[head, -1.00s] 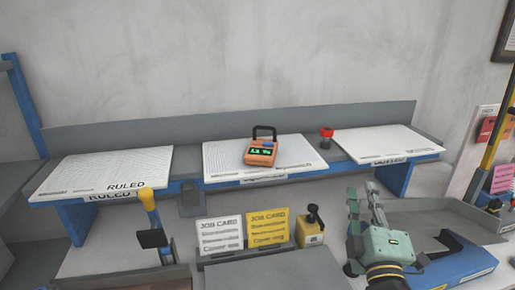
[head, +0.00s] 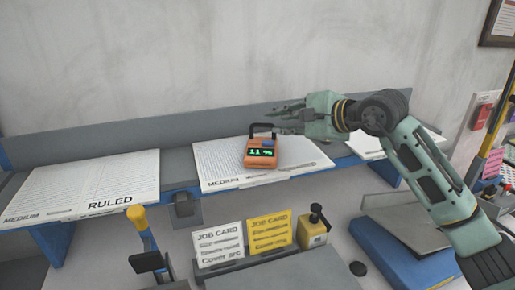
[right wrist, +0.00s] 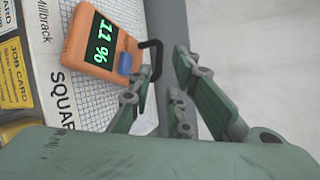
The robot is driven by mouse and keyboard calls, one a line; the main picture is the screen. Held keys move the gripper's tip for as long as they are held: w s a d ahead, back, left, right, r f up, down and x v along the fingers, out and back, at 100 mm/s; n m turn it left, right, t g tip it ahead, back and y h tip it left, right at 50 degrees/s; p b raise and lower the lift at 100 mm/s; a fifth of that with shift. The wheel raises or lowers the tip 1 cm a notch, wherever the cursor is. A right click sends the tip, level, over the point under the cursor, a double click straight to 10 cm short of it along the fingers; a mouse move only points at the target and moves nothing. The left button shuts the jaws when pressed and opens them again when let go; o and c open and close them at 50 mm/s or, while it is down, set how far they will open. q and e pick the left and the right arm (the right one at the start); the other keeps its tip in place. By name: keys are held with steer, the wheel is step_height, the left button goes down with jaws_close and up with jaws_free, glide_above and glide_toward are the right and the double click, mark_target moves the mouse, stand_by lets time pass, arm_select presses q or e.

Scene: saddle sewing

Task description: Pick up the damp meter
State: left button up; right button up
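The damp meter (head: 262,153) is an orange box with a green-lit display and a black loop handle at its back. It sits on the middle white pad (head: 215,178) on the raised shelf. In the right wrist view the meter (right wrist: 90,40) reads about 11 %, with its handle towards my fingers. My right gripper (head: 279,118) comes in from the right at the handle, fingers pointing left. In the right wrist view the gripper (right wrist: 164,62) has its fingers apart, with the handle end by the gap. Contact cannot be told. My left gripper is not in view.
A ruled pad (head: 85,185) lies left on the shelf, and another pad (head: 366,146) lies right, partly behind my arm. Below stand job cards (head: 270,235), a yellow bottle-like item (head: 313,230) and a yellow-handled tool (head: 143,235). The wall is close behind the shelf.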

mark_target(267, 125)
steer(key=shift+p+x, duration=0.45)
steer(key=shift+x, duration=0.35)
steer(key=p+x, duration=0.3)
steer(key=x, duration=0.1)
steer(key=shift+w+f, duration=0.1)
steer(key=shift+f, duration=0.05)
steer(key=shift+w+a+f, duration=0.4)
steer(key=shift+w, duration=0.05)
steer(key=shift+c, duration=0.2)
jaws_close()
